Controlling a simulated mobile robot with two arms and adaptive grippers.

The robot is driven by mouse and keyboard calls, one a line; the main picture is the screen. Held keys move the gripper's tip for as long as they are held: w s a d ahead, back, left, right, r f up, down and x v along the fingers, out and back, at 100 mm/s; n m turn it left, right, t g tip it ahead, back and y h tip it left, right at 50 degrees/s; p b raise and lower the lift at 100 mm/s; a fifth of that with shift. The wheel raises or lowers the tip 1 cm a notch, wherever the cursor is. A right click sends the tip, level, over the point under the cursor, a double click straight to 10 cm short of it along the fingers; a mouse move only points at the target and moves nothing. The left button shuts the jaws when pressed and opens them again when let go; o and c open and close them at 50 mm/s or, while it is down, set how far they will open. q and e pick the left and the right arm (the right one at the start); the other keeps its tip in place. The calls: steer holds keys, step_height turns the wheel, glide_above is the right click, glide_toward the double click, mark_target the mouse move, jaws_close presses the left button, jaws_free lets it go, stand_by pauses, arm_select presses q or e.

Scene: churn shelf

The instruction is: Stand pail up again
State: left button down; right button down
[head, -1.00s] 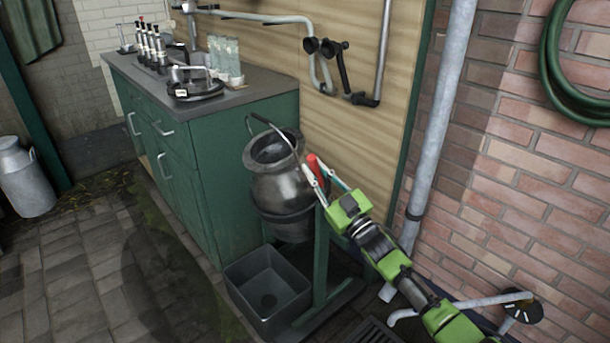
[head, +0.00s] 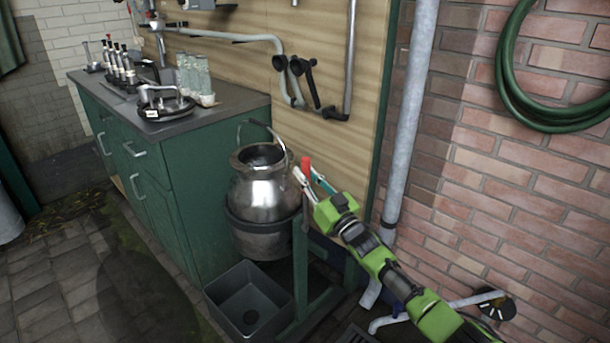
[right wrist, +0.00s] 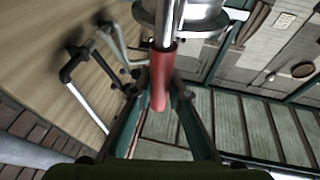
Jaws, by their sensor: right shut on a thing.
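The pail (head: 262,190) is a shiny metal can with a wire bail, held in a dark band on a green stand (head: 301,265). It looks upright or nearly so, mouth up. A lever with a red grip (head: 307,164) stands at the stand's right side. My right gripper (head: 309,178) is shut on this red grip, just right of the pail. The right wrist view shows the red grip (right wrist: 160,84) between the fingers, with the metal rod running up from it and part of the pail (right wrist: 196,18) beyond. My left gripper is not in view.
A grey square basin (head: 250,300) sits on the floor below the pail. A green cabinet (head: 185,190) with bottles and taps on top stands to the left. A wooden panel (head: 330,60), a grey downpipe (head: 408,120) and a brick wall stand behind and right.

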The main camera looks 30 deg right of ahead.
steer(key=shift+d, duration=0.2)
steer(key=c, duration=1.9)
jaws_free()
steer(key=shift+d+f, duration=0.1)
steer(key=shift+s+f, duration=0.15)
steer(key=shift+s, duration=0.15)
steer(key=v, duration=1.1)
steer(key=shift+s, duration=0.15)
